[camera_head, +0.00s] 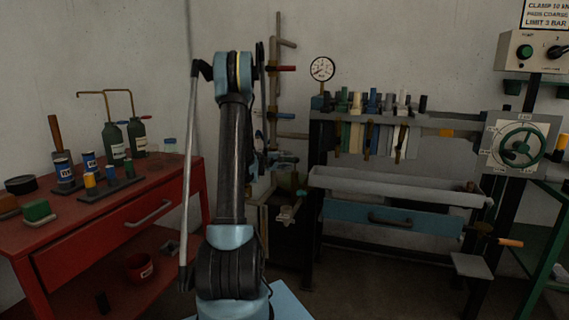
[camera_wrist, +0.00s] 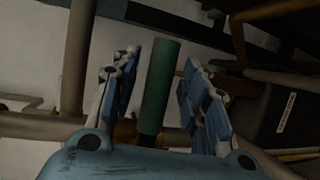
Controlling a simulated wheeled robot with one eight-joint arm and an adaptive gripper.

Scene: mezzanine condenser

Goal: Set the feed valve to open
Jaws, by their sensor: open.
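In the wrist view a green bar-shaped handle (camera_wrist: 158,90) stands between the two blue-padded fingers of my gripper (camera_wrist: 160,66). The fingers are open, with gaps visible on both sides of the handle. A brass-coloured fitting (camera_wrist: 124,132) shows at the handle's lower end, partly hidden by my gripper. In the head view a pipe stand behind my arm carries a red lever (camera_head: 287,68) and a blue lever (camera_head: 286,115). My arm hides much of the stand. No label names the feed valve, so I cannot tell which handle it is.
Pipes (camera_wrist: 76,65) run close around my gripper. A red workbench (camera_head: 105,225) with bottles and cans stands at the left. A grey rack (camera_head: 375,180) with a blue drawer (camera_head: 395,219) stands at the right, near a green handwheel (camera_head: 521,146). A pressure gauge (camera_head: 322,69) is behind.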

